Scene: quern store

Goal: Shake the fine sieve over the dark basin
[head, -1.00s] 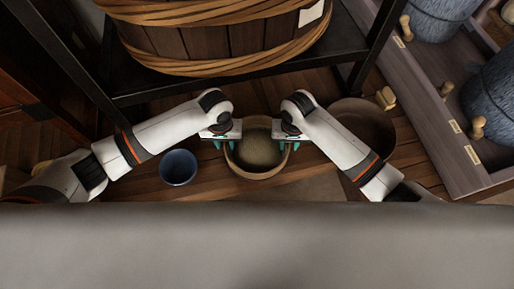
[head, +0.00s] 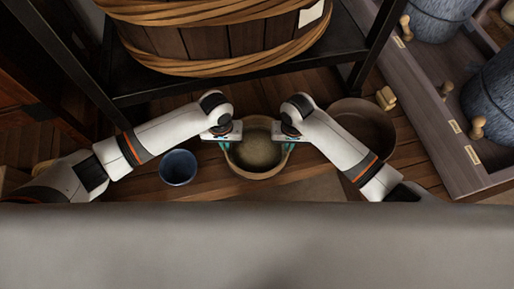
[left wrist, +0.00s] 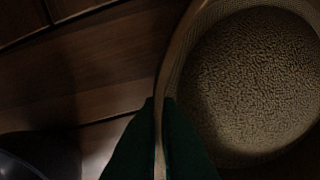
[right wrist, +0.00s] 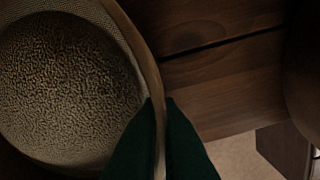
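The round sieve (head: 258,152) has a pale wooden rim and mesh inside, with coarse brown grain spread over it. My left gripper (head: 222,139) is shut on its left rim; the left wrist view shows the rim (left wrist: 166,85) between the green fingers. My right gripper (head: 290,140) is shut on its right rim, which also shows in the right wrist view (right wrist: 150,75). The sieve looks level, over the wooden boards. A wide brown basin (head: 386,128) stands to the right, partly behind my right arm. A dark blue bowl (head: 178,168) stands to the left. I cannot tell which is the dark basin.
A large wooden tub (head: 215,42) bound with withy hoops stands on a black frame (head: 245,91) behind the arms. A grey wooden bin (head: 428,115) with blue-grey stones is at the right. A small wooden block (head: 386,98) lies near the brown basin.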

